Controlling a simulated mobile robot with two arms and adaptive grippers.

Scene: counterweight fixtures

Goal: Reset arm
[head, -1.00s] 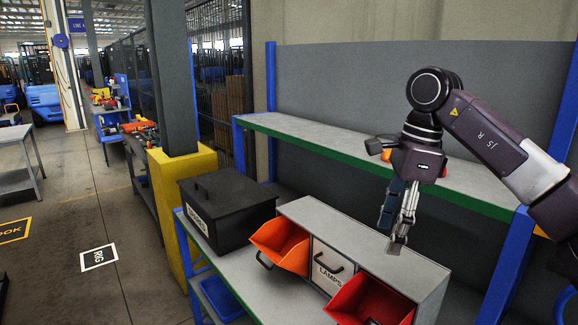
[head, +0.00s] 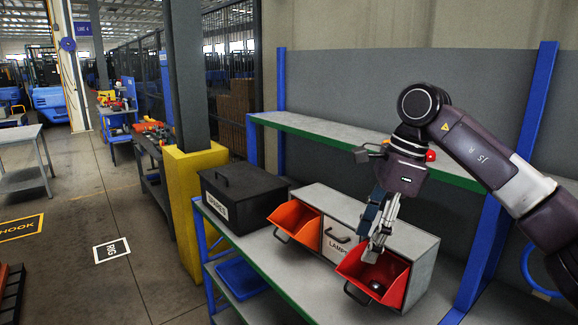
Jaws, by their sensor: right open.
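My right gripper (head: 381,240) hangs fingers down at the red bin (head: 394,276), the rightmost tilt bin of the grey cabinet (head: 425,240). Its fingertips are over the bin's back part, and it is open with nothing seen between the fingers. A small dark round object (head: 377,287) lies in the red bin near its front. My left gripper is not in the head view.
The orange bin (head: 295,220) stands tilted open at the left, beside a closed drawer labelled LAMPS (head: 338,242). A black lidded box (head: 243,196) sits left of the cabinet. A green-edged shelf (head: 310,127) runs behind my right arm. A blue tray (head: 240,277) lies below.

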